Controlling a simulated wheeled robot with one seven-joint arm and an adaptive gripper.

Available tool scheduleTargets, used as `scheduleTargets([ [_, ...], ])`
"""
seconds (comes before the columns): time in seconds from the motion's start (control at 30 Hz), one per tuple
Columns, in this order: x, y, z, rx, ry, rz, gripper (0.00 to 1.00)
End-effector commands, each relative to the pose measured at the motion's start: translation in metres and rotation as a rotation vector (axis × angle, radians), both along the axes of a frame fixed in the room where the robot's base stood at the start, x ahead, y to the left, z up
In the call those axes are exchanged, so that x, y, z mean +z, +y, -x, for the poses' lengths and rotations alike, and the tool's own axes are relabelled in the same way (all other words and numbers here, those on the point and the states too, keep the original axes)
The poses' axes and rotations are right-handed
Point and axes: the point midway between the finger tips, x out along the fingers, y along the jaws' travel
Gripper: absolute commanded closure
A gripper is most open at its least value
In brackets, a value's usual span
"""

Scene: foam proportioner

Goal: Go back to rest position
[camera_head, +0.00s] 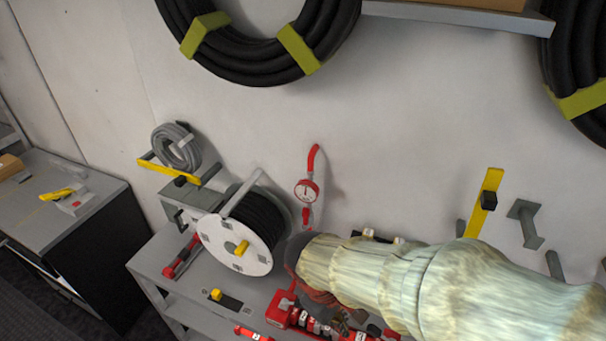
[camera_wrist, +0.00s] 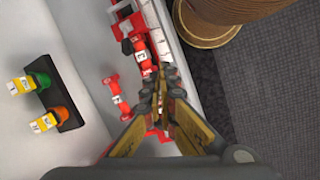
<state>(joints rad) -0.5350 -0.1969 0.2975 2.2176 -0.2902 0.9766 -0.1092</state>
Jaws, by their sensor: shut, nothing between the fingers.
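My gripper (camera_wrist: 160,100) is shut and empty in the wrist view, its fingertips together above the edge of the grey shelf. In the head view my arm, in a pale cover, reaches in from the right, and the gripper (camera_head: 335,312) is partly hidden at its end. It is near a red block with labelled parts (camera_head: 290,312) on the shelf. Red labelled pieces (camera_wrist: 115,95) lie around the fingertips in the wrist view; I cannot tell if the gripper touches any.
A cable reel (camera_head: 236,240) stands left of my arm on the grey bench (camera_head: 150,262). A red gauge (camera_head: 307,191) and black hose coils (camera_head: 255,60) are on the wall. A brown round object (camera_wrist: 215,15) stands on the dark floor (camera_wrist: 270,90).

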Motion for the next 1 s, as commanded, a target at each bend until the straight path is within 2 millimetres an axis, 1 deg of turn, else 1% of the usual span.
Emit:
scheduleTargets([
  [0.03,0.003,-0.005,0.003,-0.084,-0.038,-0.055,1.00],
  [0.1,0.010,-0.011,0.009,-0.196,-0.085,-0.125,1.00],
  [0.2,0.020,-0.019,0.016,-0.334,-0.152,-0.222,1.00],
  [0.37,0.036,-0.036,0.026,-0.498,-0.263,-0.352,1.00],
  [0.4,0.040,-0.042,0.028,-0.530,-0.292,-0.378,1.00],
  [0.5,0.050,-0.058,0.034,-0.603,-0.371,-0.427,1.00],
  [0.7,0.072,-0.093,0.038,-0.699,-0.533,-0.466,1.00],
  [0.8,0.073,-0.102,0.039,-0.728,-0.561,-0.465,1.00],
  [1.0,0.073,-0.107,0.039,-0.746,-0.566,-0.460,1.00],
])
